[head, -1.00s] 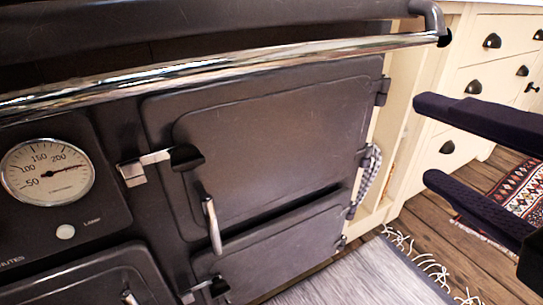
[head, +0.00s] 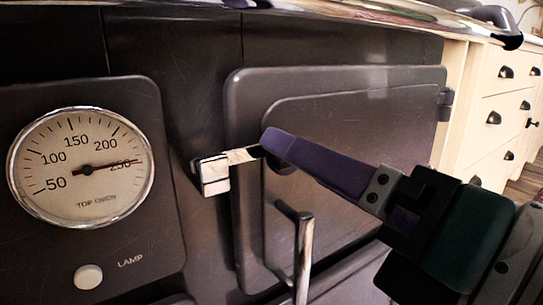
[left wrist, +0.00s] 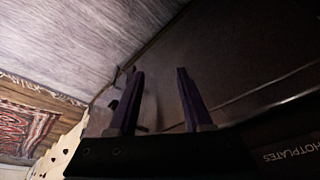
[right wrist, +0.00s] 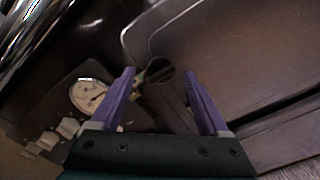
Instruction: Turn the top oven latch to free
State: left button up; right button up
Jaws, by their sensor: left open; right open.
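The top oven door (head: 370,125) is closed in the head view. Its latch (head: 240,156), a bright metal bar with a dark knob, lies roughly level and reaches the chrome catch (head: 214,175) on the left. My right gripper (head: 275,145) is in front of the latch, with its purple finger covering part of the knob. In the right wrist view, the latch's dark knob (right wrist: 158,69) shows between the tips of the open right gripper (right wrist: 159,75); contact cannot be told. My left gripper (left wrist: 159,73) is open and empty in the left wrist view.
The chrome rail (head: 350,10) runs across above the door. A vertical door handle (head: 303,255) stands out below the latch. The round temperature dial (head: 82,168) is at left. Cream drawers (head: 500,100) stand at right. A grey rug (left wrist: 80,35) lies on the floor.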

jog(key=x, duration=0.3)
jog(key=shift+w+d+b, duration=0.1)
jog(key=shift+b, duration=0.3)
jog(key=shift+w+a, duration=0.3)
jog(key=shift+w, duration=0.05)
grip_shut()
dwell(0.9)
